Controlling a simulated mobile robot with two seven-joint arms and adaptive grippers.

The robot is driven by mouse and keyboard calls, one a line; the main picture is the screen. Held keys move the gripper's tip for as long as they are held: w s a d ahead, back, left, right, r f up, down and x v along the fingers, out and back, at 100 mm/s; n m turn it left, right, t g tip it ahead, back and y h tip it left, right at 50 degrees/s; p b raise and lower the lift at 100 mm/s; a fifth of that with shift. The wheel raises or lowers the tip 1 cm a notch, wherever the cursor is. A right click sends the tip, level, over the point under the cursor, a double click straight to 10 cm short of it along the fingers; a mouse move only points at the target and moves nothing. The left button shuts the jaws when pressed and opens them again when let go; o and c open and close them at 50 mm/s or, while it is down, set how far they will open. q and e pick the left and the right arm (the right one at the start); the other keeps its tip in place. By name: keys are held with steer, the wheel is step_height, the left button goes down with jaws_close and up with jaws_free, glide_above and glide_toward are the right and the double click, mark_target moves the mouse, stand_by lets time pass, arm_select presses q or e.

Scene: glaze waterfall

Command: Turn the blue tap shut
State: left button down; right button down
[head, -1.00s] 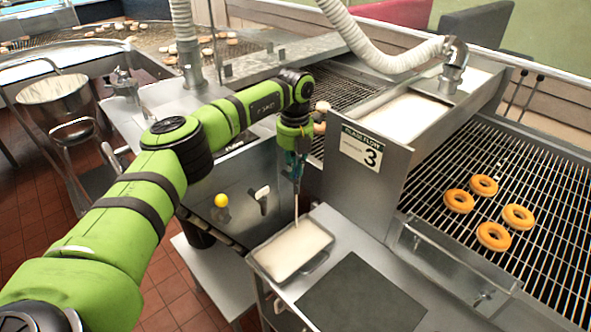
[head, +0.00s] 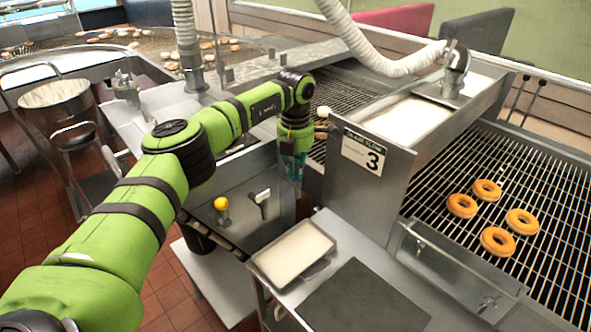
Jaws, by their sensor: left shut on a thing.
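My left gripper (head: 294,172) hangs down at the side of the metal box labelled "Glaze Flow 3" (head: 340,170). It is shut on the blue tap, which is mostly hidden by the fingers; only bluish bits show between and below them. I cannot make out the handle's angle. No white stream shows below the tap. A shallow tray (head: 266,275) of white glaze sits below it on the metal counter. My right gripper is not in view.
A yellow knob (head: 221,203) and a pale-topped lever (head: 262,198) stand left of the gripper. A dark mat (head: 365,297) lies right of the tray. Several donuts (head: 489,190) rest on the wire rack at right.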

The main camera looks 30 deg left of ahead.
mark_target(295, 181)
arm_select(q)
steer(key=shift+r, duration=0.1)
stand_by(0.3)
steer(key=c, duration=1.3)
jaws_free()
step_height(295, 181, up, 12)
